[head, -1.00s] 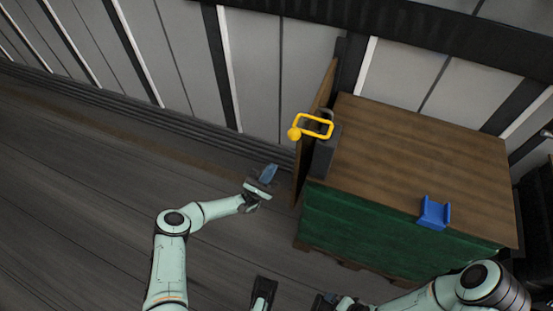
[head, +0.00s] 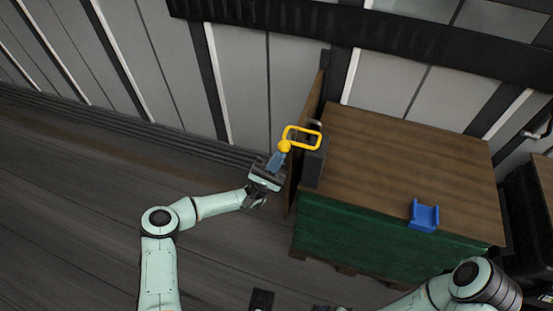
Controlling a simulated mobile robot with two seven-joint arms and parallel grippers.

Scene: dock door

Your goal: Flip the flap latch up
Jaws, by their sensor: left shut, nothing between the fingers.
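The flap latch is a yellow loop (head: 305,130) with a round yellow knob (head: 284,146) at its left end. It is mounted at a dark grey block (head: 313,168) beside an upright brown panel (head: 311,103). My left gripper (head: 275,162) is shut and empty. Its blue-grey fingertips are just below and left of the knob; I cannot tell whether they touch it. My right arm comes in at the lower right. Its gripper (head: 324,307) is barely in view at the bottom edge, so its jaws cannot be made out.
A large crate with a brown wooden top (head: 400,150) and green side (head: 345,240) stands right of the latch. A blue bracket-like piece (head: 424,215) sits near its front edge. A ribbed grey wall (head: 240,70) runs behind. The floor (head: 70,200) at left is clear.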

